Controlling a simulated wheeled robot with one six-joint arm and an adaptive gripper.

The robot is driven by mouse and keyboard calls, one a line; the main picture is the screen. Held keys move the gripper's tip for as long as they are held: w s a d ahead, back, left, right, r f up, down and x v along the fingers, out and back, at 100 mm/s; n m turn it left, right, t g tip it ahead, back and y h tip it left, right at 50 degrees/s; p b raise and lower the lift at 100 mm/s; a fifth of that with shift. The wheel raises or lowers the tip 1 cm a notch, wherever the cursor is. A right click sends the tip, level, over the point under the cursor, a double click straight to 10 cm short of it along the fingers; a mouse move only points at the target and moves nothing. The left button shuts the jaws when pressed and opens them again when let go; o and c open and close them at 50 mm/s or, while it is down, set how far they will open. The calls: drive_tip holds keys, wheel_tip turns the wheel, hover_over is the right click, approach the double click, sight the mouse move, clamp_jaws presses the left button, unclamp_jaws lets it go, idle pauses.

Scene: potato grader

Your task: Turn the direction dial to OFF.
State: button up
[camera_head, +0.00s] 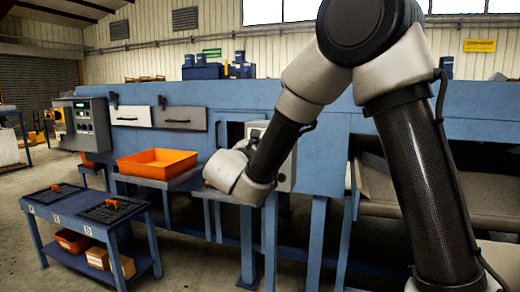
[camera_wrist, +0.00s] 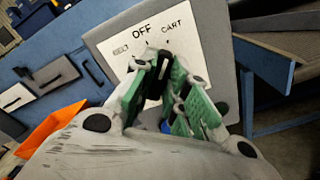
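The direction dial's grey box (camera_wrist: 213,45) fills the upper middle of the wrist view. Its white plate (camera_wrist: 112,57) reads BELT at left, OFF at top and CART at right, with short tick marks below the words. My gripper (camera_wrist: 169,68) has its green-padded fingertips in front of the plate, just below OFF. The fingers cover the dial, so its pointing direction is hidden. I cannot tell whether the fingers touch or hold it. In the head view the box (camera_head: 290,172) is partly behind my arm, and my gripper is hidden there.
An orange tray (camera_head: 157,163) sits on a ledge left of the box. A blue cart (camera_head: 90,221) stands at the front left. A control panel (camera_head: 84,124) with buttons is at far left.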

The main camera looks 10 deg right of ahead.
clamp_jaws()
drive_tip(key=n, duration=0.7)
drive_tip(key=shift+a, duration=0.1)
drive_tip(key=shift+n, duration=0.5)
drive_tip(key=o, duration=0.7)
unclamp_jaws()
